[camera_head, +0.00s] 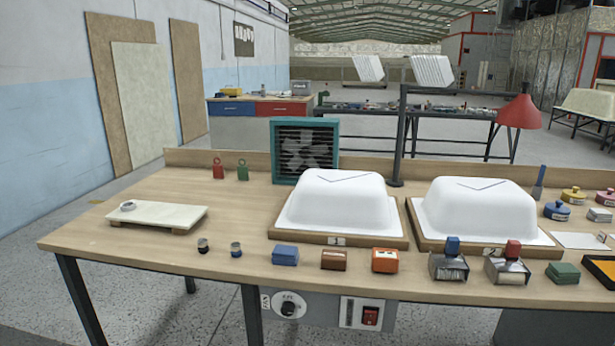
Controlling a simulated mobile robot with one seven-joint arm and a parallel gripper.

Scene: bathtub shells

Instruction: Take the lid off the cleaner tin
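Two white upturned bathtub shells sit on wooden boards on the workbench, the left shell (345,200) and the right shell (482,207). At the right end of the bench are a round blue tin (557,211) and a round yellow tin (573,196), each with a raised knob on top and a pale label. Their lids appear to be on. I cannot read the labels, so I cannot tell which is the cleaner tin. Two small dark pots stand near the front left, one with a tan band (203,246) and one with a blue band (236,249). My gripper is not in view.
A teal box fan (305,150) and a lamp with a red shade (519,112) stand behind the shells.

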